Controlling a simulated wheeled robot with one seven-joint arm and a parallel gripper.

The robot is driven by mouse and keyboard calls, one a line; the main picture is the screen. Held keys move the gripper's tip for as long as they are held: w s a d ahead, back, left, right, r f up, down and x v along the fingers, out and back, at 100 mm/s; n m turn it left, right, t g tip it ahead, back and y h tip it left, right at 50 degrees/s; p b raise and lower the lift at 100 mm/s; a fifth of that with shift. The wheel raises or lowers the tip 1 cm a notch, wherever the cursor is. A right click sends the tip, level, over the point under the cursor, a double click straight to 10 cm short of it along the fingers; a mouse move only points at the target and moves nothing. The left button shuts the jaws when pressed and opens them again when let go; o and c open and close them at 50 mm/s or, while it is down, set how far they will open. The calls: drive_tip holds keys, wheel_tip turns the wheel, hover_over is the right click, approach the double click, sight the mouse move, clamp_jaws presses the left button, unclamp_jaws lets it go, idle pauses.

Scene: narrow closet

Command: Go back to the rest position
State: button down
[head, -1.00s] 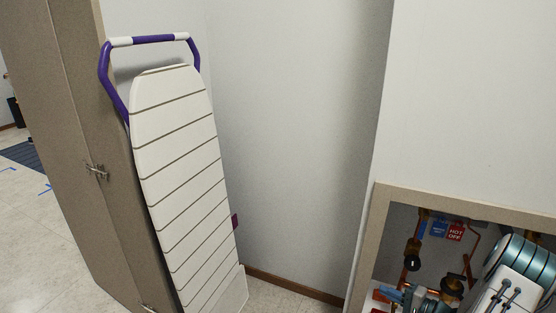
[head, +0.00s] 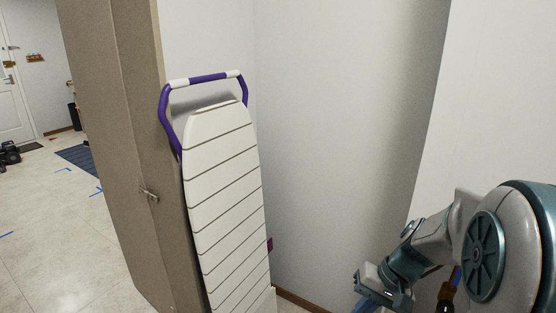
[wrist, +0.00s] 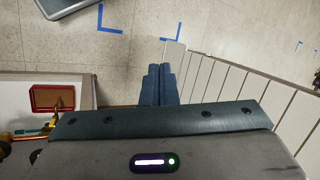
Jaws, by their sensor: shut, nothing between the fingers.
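My gripper shows in the wrist view (wrist: 157,84), where its two blue fingers lie side by side with no gap and nothing between them. It points down over the pale tiled floor. In the head view my arm comes in at the lower right, and the gripper end is cut by the bottom edge. The striped ironing board (head: 226,190) leans upright beside the door, left of my arm and apart from it. Its slats also show at the right of the wrist view (wrist: 235,80).
A brown door (head: 120,130) with a latch stands left of the board. The white wall (head: 330,130) closes off the back. Blue tape marks (wrist: 110,22) lie on the floor, which is open at far left.

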drive_tip(key=s+a+r+n+t+h+p, duration=0.2)
drive_tip(key=s+r+h+p, duration=0.2)
drive_tip(key=s+r, duration=0.4)
drive_tip(key=shift+s+a+r+n+t+h, duration=0.15)
drive_tip(key=shift+s+r+n+t+h, duration=0.35)
drive_tip(key=shift+r, duration=0.85)
